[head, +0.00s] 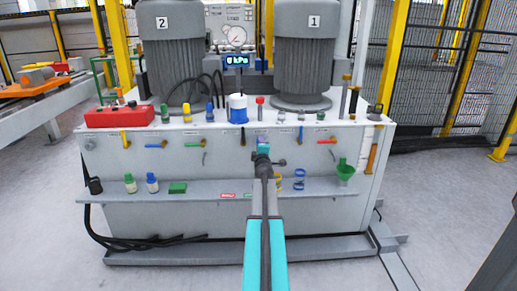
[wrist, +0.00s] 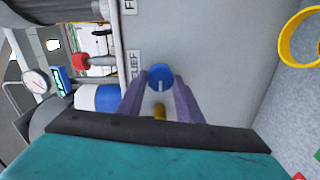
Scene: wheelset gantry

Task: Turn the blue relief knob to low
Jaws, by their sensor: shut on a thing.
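The round blue relief knob (wrist: 160,76) shows in the middle of the wrist view, with a pale pointer line that points toward the bottom of that picture. My gripper (wrist: 161,86) has its two purple fingers on either side of the knob, shut on it. Part of a label (wrist: 135,64) ending in "IEF" is visible beside the knob. In the head view my gripper (head: 263,151) is at the front face of the grey cabinet (head: 220,160). There the gripper and arm largely hide the knob, and its setting cannot be read.
Coloured levers, including a green one (head: 208,142), line the cabinet front. A shelf (head: 220,190) below carries bottles and a green funnel (head: 345,171). A red box (head: 119,116) and a white-and-blue can (head: 237,108) stand on top. The display (head: 236,61) reads 0 kPa.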

